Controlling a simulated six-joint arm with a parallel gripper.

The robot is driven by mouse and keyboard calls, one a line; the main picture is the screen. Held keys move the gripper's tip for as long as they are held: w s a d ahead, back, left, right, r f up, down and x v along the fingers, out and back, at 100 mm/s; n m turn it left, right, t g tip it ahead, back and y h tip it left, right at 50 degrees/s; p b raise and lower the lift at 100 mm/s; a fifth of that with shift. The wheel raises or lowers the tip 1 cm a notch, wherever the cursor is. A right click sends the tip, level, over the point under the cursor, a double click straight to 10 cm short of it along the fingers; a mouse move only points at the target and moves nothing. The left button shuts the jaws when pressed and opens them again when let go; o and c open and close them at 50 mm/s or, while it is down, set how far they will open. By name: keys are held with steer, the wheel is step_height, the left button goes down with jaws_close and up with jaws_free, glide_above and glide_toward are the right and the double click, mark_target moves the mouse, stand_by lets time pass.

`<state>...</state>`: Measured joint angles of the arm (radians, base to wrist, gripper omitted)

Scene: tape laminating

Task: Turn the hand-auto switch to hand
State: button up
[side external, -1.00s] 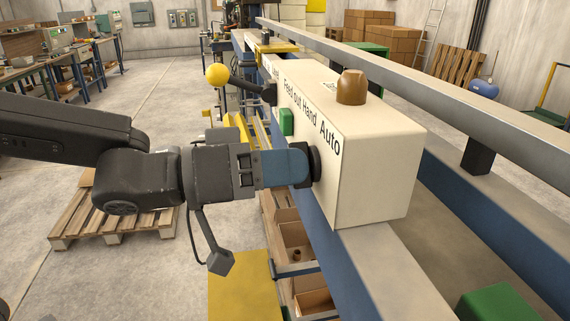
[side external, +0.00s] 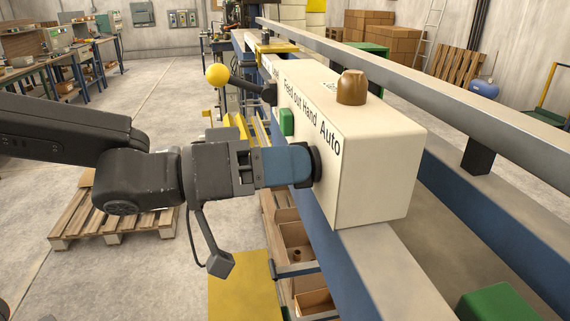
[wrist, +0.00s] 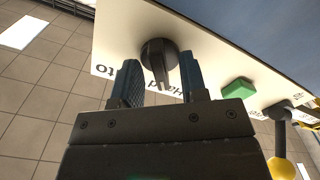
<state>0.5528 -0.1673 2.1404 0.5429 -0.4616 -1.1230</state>
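The hand-auto switch is a black knob (side external: 316,165) on the front of a cream control box (side external: 375,170), below the printed words "Hand" and "Auto". In the wrist view the knob (wrist: 158,58) has a raised grip bar that points down the picture, toward the lettering, which is partly covered. My gripper (side external: 308,165) is level at the front of the box. Its two blue fingers stand on either side of the knob in the wrist view (wrist: 160,75), with a gap showing beside the bar. In the side view the fingers hide part of the knob.
A green button (side external: 286,122) sits left of the knob on the box, with a yellow-ball lever (side external: 217,75) beyond it.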

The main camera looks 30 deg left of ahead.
stand_by(0.3)
steer(key=v, duration=1.4)
steer(key=w+a+f+n+t+y, duration=0.2)
steer(key=w+a+f+n+y, duration=0.2)
steer(key=a+y, duration=0.6)
steer(key=s+a+f+m+g+y, duration=0.2)
steer(key=s+a+f+g, duration=0.3)
steer(key=f+g, duration=0.3)
steer(key=shift+s+f+g+y, duration=0.25)
steer(key=shift+s+g+y, duration=0.15)
steer(key=shift+s+g, duration=0.35)
